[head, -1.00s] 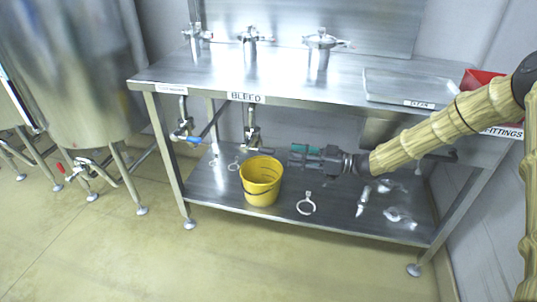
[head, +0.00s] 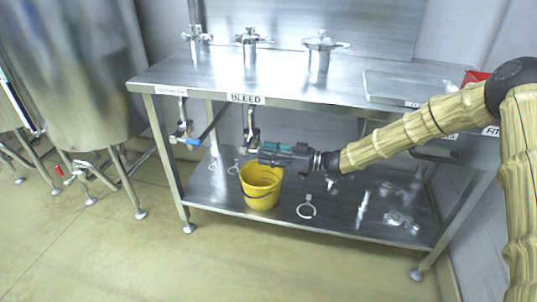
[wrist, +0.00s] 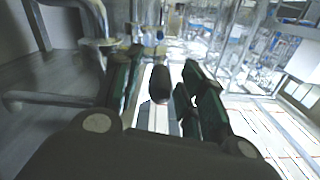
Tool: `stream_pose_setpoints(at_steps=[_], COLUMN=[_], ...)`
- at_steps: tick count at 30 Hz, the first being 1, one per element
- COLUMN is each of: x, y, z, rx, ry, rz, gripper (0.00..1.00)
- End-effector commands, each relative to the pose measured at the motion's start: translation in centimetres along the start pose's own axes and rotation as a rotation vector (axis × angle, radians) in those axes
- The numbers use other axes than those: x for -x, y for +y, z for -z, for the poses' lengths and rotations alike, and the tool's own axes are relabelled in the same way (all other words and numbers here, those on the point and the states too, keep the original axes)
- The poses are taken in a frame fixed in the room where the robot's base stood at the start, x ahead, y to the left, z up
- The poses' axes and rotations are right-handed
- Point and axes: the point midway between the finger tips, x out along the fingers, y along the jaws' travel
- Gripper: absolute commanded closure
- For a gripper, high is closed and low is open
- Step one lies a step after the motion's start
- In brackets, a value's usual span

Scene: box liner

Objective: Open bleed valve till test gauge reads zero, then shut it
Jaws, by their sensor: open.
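The bleed valve (head: 251,140) is steel pipework hanging under the bench, below the "BLEED" label (head: 246,98). My gripper (head: 264,152) reaches in from the right, close beside the valve's lower end and above the yellow bucket (head: 262,190). In the wrist view the two green-padded fingers (wrist: 157,78) stand apart. A dark, rounded handle end (wrist: 160,80) shows between them, with a gap on both sides; whether it is the bleed valve's handle I cannot be sure. No gauge dial or reading can be made out.
A second valve with a blue handle (head: 193,141) hangs left of the bleed valve. Steel clamps and fittings lie on the lower shelf (head: 330,222). A large steel tank (head: 75,80) stands at left.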

Motion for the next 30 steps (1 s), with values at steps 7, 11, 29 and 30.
stream_pose_setpoints(at_steps=[7, 11, 29, 30], x=[0.0, 0.1, -0.3, -0.3], y=[0.0, 0.0, -0.4, -0.4], z=[0.0, 0.0, 1.7, 1.8], rx=[0.000, 0.000, 0.000, 0.000], ry=[0.000, 0.000, -0.149, -0.164], rz=[0.000, -0.001, -0.026, -0.030], gripper=[0.94, 1.00, 1.00, 1.00])
